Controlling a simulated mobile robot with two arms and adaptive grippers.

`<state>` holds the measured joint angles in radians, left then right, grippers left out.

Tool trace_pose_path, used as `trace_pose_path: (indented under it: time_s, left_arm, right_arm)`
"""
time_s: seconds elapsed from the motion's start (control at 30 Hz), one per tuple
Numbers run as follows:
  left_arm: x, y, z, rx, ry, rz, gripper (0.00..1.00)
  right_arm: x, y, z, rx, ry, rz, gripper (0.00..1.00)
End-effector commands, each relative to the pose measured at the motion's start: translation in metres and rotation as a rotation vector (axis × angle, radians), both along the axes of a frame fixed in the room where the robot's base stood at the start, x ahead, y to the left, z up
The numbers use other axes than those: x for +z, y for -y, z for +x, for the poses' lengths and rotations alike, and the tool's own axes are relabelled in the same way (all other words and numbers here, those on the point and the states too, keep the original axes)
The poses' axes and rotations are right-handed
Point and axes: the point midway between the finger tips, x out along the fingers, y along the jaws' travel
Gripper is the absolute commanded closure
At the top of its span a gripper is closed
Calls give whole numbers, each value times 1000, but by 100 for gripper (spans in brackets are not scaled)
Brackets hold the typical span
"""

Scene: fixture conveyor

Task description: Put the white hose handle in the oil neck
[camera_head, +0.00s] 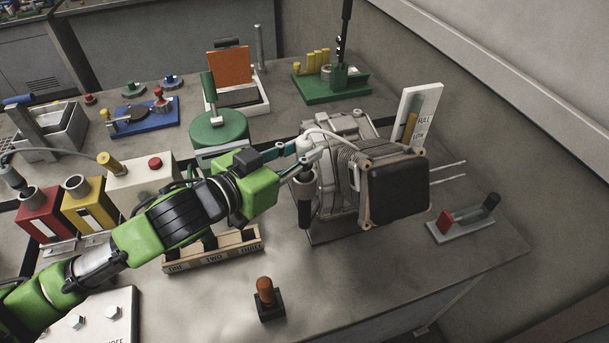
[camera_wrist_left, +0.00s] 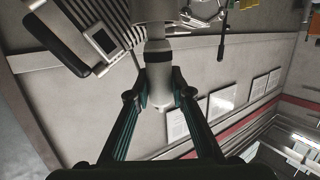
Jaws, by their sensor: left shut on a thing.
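My left gripper (camera_head: 306,154) reaches in from the left and is shut on the white hose handle (camera_head: 303,143), beside the engine's near left side. In the left wrist view the gripper (camera_wrist_left: 160,95) has its two teal fingers on either side of the pale handle (camera_wrist_left: 157,74), which has a dark band. A thin white hose (camera_head: 325,133) curves from the handle over toward the engine (camera_head: 345,165). A dark upright cylinder (camera_head: 304,205) shows below the gripper. I cannot make out which part is the oil neck. My right gripper is not in view.
A labelled wooden tray (camera_head: 213,250) and a brown-knobbed peg block (camera_head: 267,300) stand at the front. A green round fixture (camera_head: 218,130) is behind my arm. A red-and-black fixture (camera_head: 462,220) stands right. The table front right of the peg block is clear.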

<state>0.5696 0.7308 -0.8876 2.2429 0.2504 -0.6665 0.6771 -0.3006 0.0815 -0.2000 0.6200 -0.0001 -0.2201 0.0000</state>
Motion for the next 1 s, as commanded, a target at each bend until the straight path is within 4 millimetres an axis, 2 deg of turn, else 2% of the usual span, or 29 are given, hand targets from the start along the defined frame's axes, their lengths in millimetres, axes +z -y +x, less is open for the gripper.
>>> trace_pose_path:
  time_s: [1.0]
  left_arm:
    - [-9,0,0,-1,1,-1,100]
  right_arm:
    - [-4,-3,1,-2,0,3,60]
